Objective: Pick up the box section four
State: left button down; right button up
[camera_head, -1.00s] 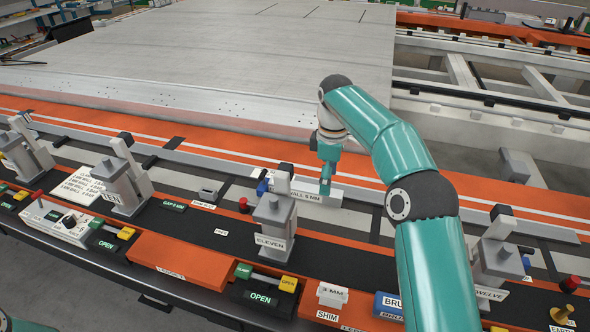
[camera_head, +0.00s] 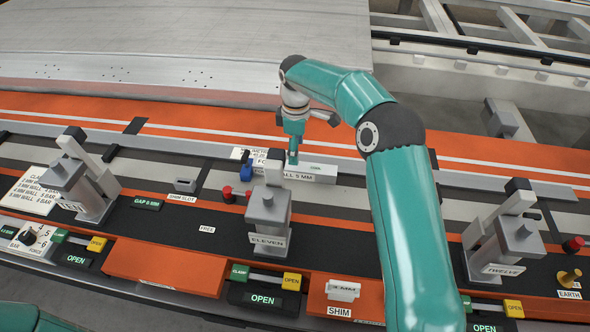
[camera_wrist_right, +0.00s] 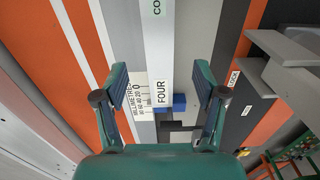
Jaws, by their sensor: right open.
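Box section four is a pale grey bar (camera_head: 318,174) lying behind clamp eleven (camera_head: 268,213), its label partly hidden. In the right wrist view the bar (camera_wrist_right: 157,45) runs lengthwise between my fingers, with the word FOUR on its near part. My right gripper (camera_head: 293,157) points down over the bar in the head view. In its wrist view the gripper (camera_wrist_right: 160,84) is open, one finger on each side of the bar, with gaps to both. I cannot tell its height above the bar. My left gripper is out of view.
A blue block (camera_wrist_right: 180,102) and a millimetre scale (camera_wrist_right: 140,98) are by the bar's near end. Clamp twelve (camera_head: 497,245) stands at right, another clamp (camera_head: 82,190) at left. A large grey panel (camera_head: 180,45) lies behind.

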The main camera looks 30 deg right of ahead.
aim_at(295, 170)
notch_tip(295, 170, down, 2)
jog(key=shift+s+f, duration=0.1)
jog(key=shift+f, duration=0.1)
jog(key=shift+w+a+f+p, duration=0.15)
jog(key=shift+f+p, duration=0.55)
jog(key=shift+f, duration=1.9)
grip_shut()
